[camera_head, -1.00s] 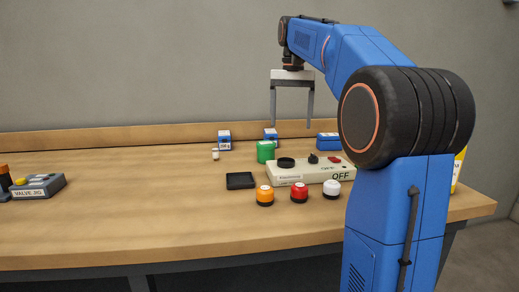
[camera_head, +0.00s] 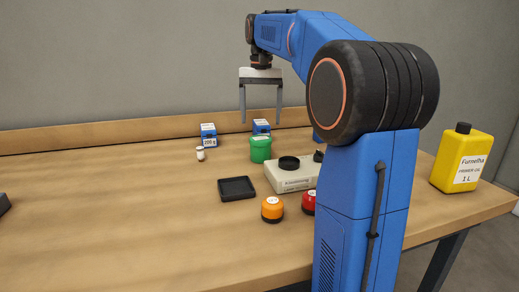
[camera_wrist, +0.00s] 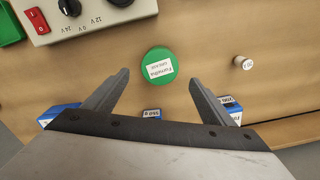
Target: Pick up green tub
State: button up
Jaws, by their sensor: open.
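The green tub (camera_head: 260,150) stands upright on the wooden table, behind and left of the beige control box. In the wrist view the green tub (camera_wrist: 159,65) is seen from above, with a white label on its lid. My gripper (camera_head: 261,118) is open and empty above the table, with its fingers pointing down. In the wrist view the tub lies beyond and between the two fingertips (camera_wrist: 158,82), apart from both.
The beige control box (camera_head: 292,178) is close to the tub. A yellow jug (camera_head: 462,160) is at right.

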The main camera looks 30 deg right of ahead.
aim_at(260, 148)
notch_tip(260, 148, down, 12)
jog(key=shift+f, duration=0.15)
jog(key=c, duration=1.4)
jog(key=shift+o, duration=0.2)
